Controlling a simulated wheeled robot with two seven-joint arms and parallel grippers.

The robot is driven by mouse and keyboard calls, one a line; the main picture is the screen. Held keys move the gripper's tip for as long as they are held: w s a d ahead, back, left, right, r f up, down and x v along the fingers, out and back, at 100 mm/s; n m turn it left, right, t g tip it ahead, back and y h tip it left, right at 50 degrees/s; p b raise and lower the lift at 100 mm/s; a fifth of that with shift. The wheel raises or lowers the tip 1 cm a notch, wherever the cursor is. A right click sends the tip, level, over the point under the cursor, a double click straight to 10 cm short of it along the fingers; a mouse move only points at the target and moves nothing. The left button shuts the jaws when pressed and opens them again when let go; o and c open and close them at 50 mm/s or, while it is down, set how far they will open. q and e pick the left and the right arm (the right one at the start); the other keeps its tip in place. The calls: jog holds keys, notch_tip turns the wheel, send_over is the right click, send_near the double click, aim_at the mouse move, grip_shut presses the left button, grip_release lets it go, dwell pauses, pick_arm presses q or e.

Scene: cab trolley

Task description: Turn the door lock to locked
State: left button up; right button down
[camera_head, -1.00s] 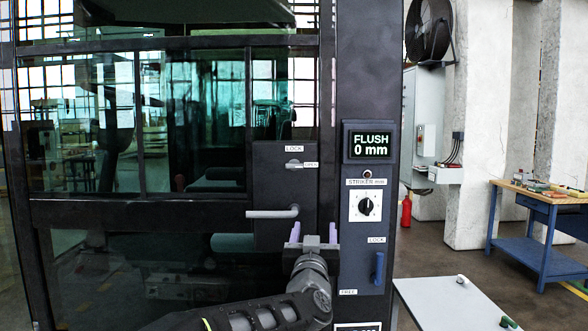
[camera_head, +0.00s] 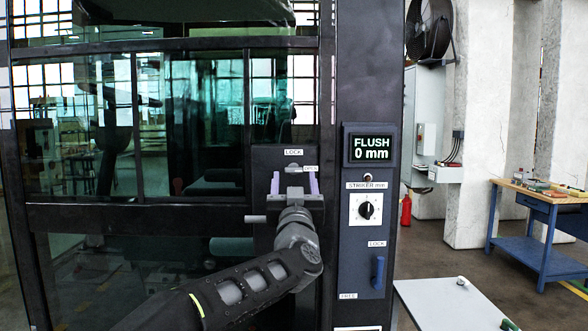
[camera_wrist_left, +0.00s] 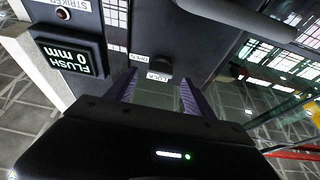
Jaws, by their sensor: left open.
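The door's dark lock plate (camera_head: 262,166) carries a LOCK label (camera_head: 294,153) above and an OPEN label (camera_head: 310,169) at right. The small lock knob is mostly hidden behind my left gripper (camera_head: 294,182) in the head view. In the left wrist view the lock knob (camera_wrist_left: 158,67) shows as a dark shape beside both labels, in line with the gap between my left gripper's fingers (camera_wrist_left: 158,84). The fingers are apart and empty, and seem short of the knob. Its exact angle is unclear. My right gripper is not in view.
The door handle (camera_head: 255,219) sticks out left just below the lock, partly covered by my arm. At right, the post holds a FLUSH 0 mm display (camera_head: 371,148), a striker dial (camera_head: 367,208) and a blue lever (camera_head: 378,271). A white tabletop (camera_head: 450,300) stands lower right.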

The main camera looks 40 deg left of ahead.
aim_at(294, 171)
pick_arm(q)
jog(key=shift+p+x, duration=0.5)
jog(key=shift+x, duration=1.4)
grip_shut()
